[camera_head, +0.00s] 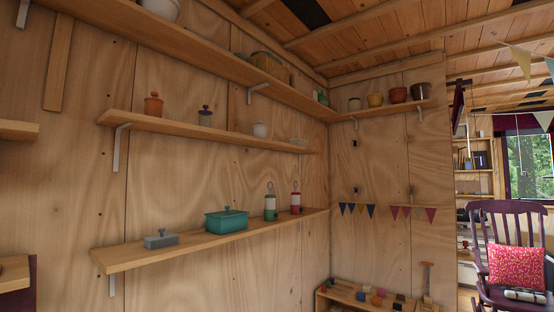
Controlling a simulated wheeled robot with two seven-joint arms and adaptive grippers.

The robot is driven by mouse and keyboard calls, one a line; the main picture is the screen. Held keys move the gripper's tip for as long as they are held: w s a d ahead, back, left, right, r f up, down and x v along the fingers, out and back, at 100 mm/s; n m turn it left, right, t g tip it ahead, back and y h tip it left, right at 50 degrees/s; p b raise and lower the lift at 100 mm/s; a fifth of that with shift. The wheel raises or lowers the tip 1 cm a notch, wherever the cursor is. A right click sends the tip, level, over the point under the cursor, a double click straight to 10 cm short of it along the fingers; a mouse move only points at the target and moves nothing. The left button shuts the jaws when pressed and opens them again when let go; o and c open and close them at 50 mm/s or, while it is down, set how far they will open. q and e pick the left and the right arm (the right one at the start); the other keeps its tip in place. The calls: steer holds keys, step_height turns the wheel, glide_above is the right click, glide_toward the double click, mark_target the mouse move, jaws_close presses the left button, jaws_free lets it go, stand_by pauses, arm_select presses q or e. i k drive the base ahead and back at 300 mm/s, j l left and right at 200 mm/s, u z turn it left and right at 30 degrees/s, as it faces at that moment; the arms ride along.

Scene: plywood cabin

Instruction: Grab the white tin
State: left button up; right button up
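A small rounded white tin (260,130) stands upright on the middle wall shelf (200,130), right of a dark lidded jar (205,116) and an orange lidded jar (153,105). It looks like the white tin, though it is small in the view. A larger whitish pot (160,8) is partly cut off by the top edge on the upper shelf. Neither of my grippers is in view.
The lower shelf (130,255) holds a grey butter dish (161,239), a teal box (226,221) and two lanterns (270,203). Pots stand on the corner shelf. A rocking chair (505,240) and low toy shelf (350,295) are at right.

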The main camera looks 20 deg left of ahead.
mark_target(260, 130)
steer(key=i, duration=1.5)
steer(key=u, duration=0.25)
steer(key=i, duration=0.05)
